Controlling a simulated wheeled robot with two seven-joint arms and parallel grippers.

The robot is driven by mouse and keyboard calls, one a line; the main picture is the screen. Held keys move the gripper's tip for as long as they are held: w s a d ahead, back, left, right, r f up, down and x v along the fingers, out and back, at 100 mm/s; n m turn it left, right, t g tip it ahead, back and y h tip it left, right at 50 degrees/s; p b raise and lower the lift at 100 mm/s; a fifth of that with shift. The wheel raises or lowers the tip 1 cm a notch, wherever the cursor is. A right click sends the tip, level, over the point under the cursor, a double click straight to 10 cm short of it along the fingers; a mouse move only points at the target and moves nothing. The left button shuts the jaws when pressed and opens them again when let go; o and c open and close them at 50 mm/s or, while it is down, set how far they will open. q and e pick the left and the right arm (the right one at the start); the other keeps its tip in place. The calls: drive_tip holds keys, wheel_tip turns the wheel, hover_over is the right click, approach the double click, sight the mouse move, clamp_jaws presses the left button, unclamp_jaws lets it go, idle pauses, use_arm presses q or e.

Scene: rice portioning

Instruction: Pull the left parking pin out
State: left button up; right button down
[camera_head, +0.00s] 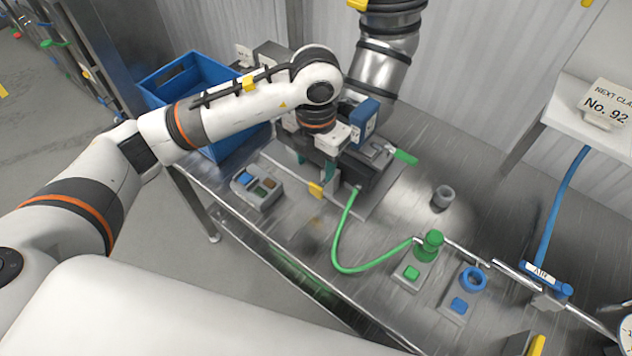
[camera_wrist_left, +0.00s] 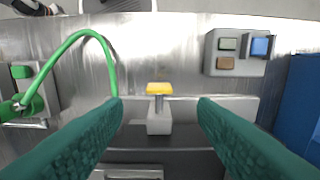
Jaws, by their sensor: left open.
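A parking pin with a yellow head (camera_wrist_left: 160,89) stands in a small light grey block (camera_wrist_left: 159,121) in the left wrist view. In the head view its yellow head (camera_head: 316,189) shows at the near edge of the dark grey fixture (camera_head: 372,184). My left gripper (camera_head: 315,170) points down over the fixture, partly hidden by its own wrist. In the left wrist view its two teal fingers (camera_wrist_left: 159,112) are wide apart, one on each side of the pin, with clear gaps and nothing held. My right gripper does not show.
A control box with coloured buttons (camera_head: 257,188) sits left of the pin, with a blue crate (camera_head: 160,91) behind it. A green hose (camera_head: 341,235) loops from the fixture to a green valve (camera_head: 431,243). A grey cup (camera_head: 443,197) stands farther right.

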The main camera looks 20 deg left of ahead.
sight(316, 185)
use_arm(q)
wheel_tip(316, 185, down, 9)
drive_tip(key=shift+r+p, duration=0.15)
drive_tip(key=shift+p, duration=0.85)
clamp_jaws()
drive_tip(key=shift+s+a, duration=0.3)
drive_tip(key=shift+s, duration=0.6)
drive_tip(key=shift+s+a, duration=0.3)
drive_tip(key=shift+s, duration=0.6)
drive_tip(key=shift+c, duration=2.1)
unclamp_jaws()
drive_tip(key=o, duration=0.4)
drive_tip(key=shift+s+a+r, duration=0.1)
drive_tip(key=shift+s, duration=0.05)
